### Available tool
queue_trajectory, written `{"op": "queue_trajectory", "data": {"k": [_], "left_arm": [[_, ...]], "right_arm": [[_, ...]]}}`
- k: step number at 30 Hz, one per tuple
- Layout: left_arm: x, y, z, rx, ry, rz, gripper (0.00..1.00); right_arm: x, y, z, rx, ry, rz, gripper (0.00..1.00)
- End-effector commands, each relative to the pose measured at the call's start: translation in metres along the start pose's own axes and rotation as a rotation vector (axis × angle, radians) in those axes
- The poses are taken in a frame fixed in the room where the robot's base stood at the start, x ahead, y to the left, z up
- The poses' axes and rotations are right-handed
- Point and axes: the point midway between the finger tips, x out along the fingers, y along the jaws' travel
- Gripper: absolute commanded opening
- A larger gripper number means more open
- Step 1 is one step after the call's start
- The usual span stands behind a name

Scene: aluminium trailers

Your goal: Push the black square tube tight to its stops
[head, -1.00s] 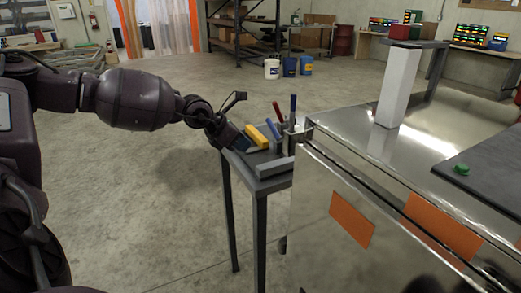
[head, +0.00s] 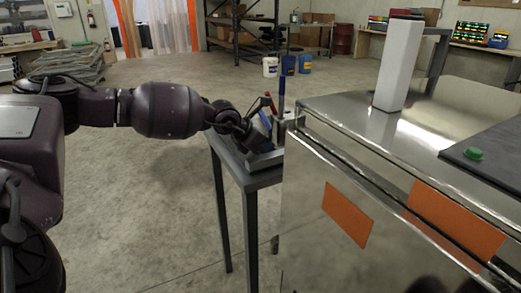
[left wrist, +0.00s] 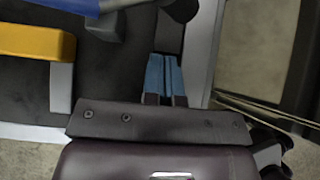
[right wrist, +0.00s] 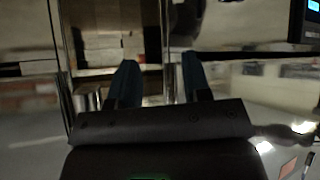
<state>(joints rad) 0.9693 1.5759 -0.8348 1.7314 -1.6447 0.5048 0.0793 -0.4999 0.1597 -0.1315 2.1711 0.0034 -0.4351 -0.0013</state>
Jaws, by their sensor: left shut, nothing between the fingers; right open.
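I cannot make out the black square tube for certain in any view. A small grey bench (head: 232,158) stands left of the steel trailer body, with a grey bar (head: 266,159) along its near edge. My left gripper (head: 266,140) is over the bench top and hides much of it. In the left wrist view its blue fingers (left wrist: 165,74) are shut together with nothing between them. They are over a dark surface, beside a light grey edge strip (left wrist: 203,50). My right gripper (right wrist: 160,82) is open and empty in the right wrist view; it is outside the head view.
A yellow block (left wrist: 35,42) and a blue-handled tool (left wrist: 72,6) lie near the left gripper. Open floor surrounds the bench's left side.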

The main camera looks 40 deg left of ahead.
Motion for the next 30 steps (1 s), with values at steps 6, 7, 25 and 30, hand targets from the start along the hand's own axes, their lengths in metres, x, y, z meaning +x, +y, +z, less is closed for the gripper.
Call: {"op": "queue_trajectory", "data": {"k": [6, 7, 25, 30], "left_arm": [[0.001, 0.0, 0.002, 0.001, -0.001, 0.0, 0.0], [0.001, 0.0, 0.002, 0.001, -0.001, 0.0, 0.0], [0.018, -0.001, 0.018, 0.0, -0.003, -0.002, 0.0], [0.018, -0.002, 0.018, 0.0, -0.005, -0.003, 0.0]], "right_arm": [[0.001, 0.0, -0.002, 0.0, 0.005, -0.001, 0.44], [0.001, 0.0, -0.002, 0.0, 0.005, -0.001, 0.44], [-0.004, 0.0, 0.007, 0.0, -0.015, 0.0, 0.44], [-0.003, 0.0, 0.007, 0.0, -0.014, 0.0, 0.44]]}}
